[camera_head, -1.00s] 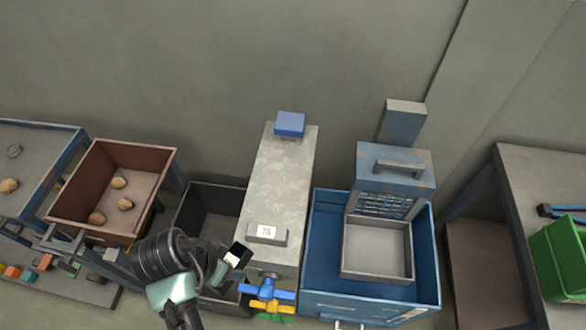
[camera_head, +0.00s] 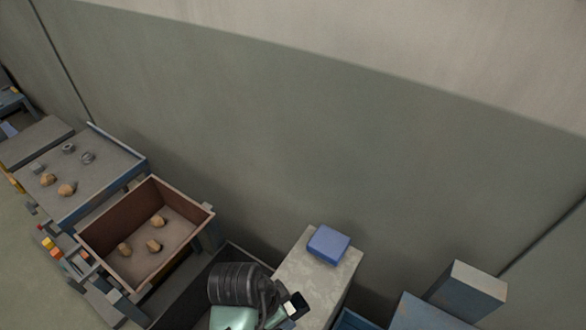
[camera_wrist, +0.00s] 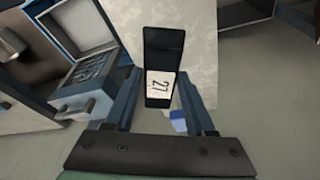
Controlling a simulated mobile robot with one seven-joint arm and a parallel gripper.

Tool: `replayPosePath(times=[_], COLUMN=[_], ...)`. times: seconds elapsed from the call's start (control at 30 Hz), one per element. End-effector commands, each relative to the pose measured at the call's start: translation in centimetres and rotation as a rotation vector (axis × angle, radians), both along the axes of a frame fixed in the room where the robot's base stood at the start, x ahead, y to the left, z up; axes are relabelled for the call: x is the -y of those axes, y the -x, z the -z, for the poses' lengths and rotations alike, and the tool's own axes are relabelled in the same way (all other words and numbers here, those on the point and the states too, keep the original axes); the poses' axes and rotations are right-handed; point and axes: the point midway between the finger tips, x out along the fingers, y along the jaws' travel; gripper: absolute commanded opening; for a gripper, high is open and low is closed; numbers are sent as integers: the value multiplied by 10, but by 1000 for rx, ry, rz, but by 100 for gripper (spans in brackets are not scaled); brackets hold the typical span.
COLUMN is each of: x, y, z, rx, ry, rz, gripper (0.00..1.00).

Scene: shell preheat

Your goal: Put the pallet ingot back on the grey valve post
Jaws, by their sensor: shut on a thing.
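My gripper (camera_wrist: 160,108) is shut on a black block (camera_wrist: 163,50) with a white label that seems to read 27. I take this block to be the pallet ingot. In the head view the block (camera_head: 297,304) shows dark with a pale face, held at the end of my arm near the grey post. The pale grey, speckled post (camera_head: 310,272) is partly cut off at the bottom, and its valves are out of frame. In the wrist view its pale side (camera_wrist: 198,30) shows behind the block, and I cannot tell whether they touch.
A blue block (camera_head: 329,245) sits on the post's far end. A brown bin (camera_head: 110,225) with tan lumps stands left, next to a table (camera_head: 100,172). A dark bin (camera_head: 190,302) lies below my arm. Blue equipment (camera_head: 425,312) stands at right.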

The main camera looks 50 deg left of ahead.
Motion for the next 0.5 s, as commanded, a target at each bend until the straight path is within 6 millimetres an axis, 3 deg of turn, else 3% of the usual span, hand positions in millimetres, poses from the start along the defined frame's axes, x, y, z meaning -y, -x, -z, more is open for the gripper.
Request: replayPosePath(times=[0.2,0.5], x=[0,1], y=[1,1], z=[37,72], rx=[-2,-3], ry=[2,3], rz=[-1,-2], gripper=[0,0])
